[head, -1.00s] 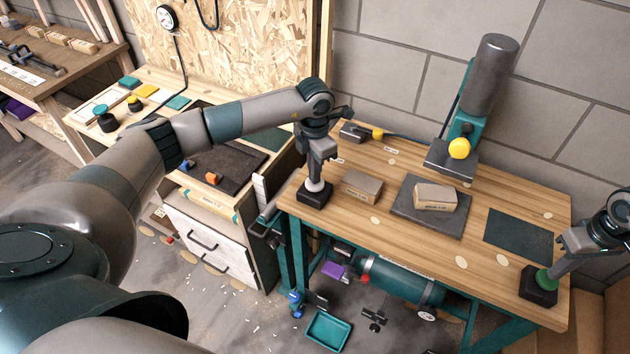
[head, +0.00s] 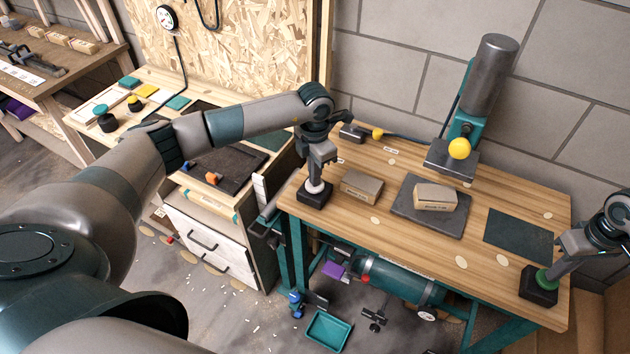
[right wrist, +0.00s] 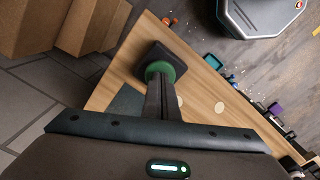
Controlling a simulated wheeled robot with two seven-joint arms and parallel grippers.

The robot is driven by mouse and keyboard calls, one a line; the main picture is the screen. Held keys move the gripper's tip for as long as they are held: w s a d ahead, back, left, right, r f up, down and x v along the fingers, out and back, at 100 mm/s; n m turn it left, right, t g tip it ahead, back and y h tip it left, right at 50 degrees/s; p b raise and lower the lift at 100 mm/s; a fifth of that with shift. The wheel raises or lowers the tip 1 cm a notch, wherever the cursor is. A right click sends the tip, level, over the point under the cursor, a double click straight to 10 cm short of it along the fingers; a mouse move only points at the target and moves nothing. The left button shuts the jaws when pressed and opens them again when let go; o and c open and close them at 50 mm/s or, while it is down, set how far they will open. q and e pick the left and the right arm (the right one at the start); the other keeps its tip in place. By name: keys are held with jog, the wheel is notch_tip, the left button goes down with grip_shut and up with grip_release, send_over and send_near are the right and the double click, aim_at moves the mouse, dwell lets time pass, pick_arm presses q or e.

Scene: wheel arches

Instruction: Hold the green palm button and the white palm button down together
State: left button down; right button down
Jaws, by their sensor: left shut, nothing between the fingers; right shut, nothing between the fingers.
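The white palm button (head: 315,188) sits on a black box (head: 313,199) at the left end of the wooden bench. My left gripper (head: 316,178) is shut, with its fingertips straight down at the top of the white button. The green palm button (head: 543,279) sits on a black box (head: 537,292) at the bench's front right corner. My right gripper (head: 549,272) is shut, with its fingertips at the top of the green button. The right wrist view also shows the green button (right wrist: 160,70) under the finger ends. How far either button is pressed cannot be told.
Between the buttons, the bench (head: 400,238) holds a cardboard block (head: 362,187) and a dark plate (head: 417,222) with another block (head: 435,197). A dark mat (head: 518,236) lies on the right.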

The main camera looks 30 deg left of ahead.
jog(key=shift+f, duration=0.7)
dwell(1.4)
